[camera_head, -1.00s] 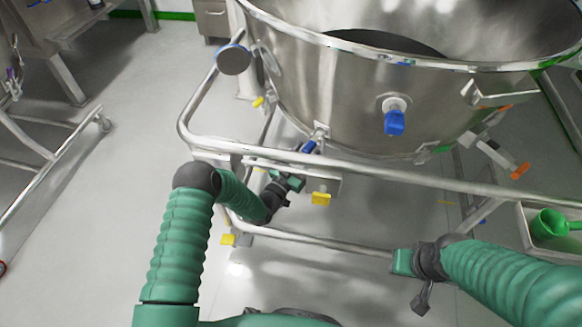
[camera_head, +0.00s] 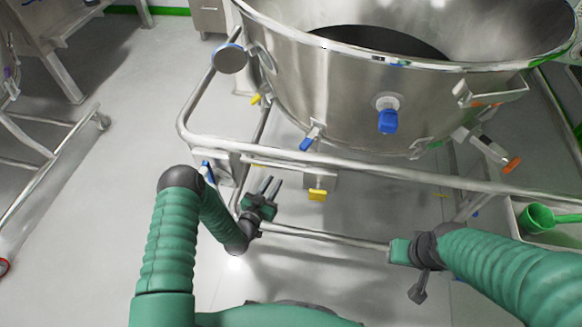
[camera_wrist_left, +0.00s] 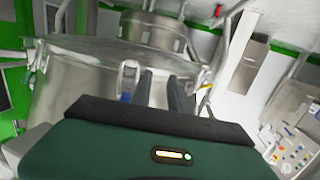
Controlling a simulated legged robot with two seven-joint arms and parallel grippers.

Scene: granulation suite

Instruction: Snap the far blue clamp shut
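A small clamp with a blue handle (camera_head: 306,143) sits at the lower left rim of the steel vessel (camera_head: 330,95). Its handle slants down and outward from the wall. My left gripper (camera_head: 271,186) is below and left of it, apart from it, with two fingers spread and nothing between them. In the left wrist view, the fingers (camera_wrist_left: 161,88) point at the vessel, and a blue handle (camera_wrist_left: 126,97) shows just left of them. Another blue handle (camera_head: 388,121) hangs at the vessel's front.
A steel frame rail (camera_head: 340,163) runs around the vessel, between it and my arms. Yellow pedals (camera_head: 317,194) and an orange handle (camera_head: 511,165) stick out nearby. A blue piece (camera_head: 208,171) shows by the frame's left corner. A green scoop (camera_head: 540,217) lies at right.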

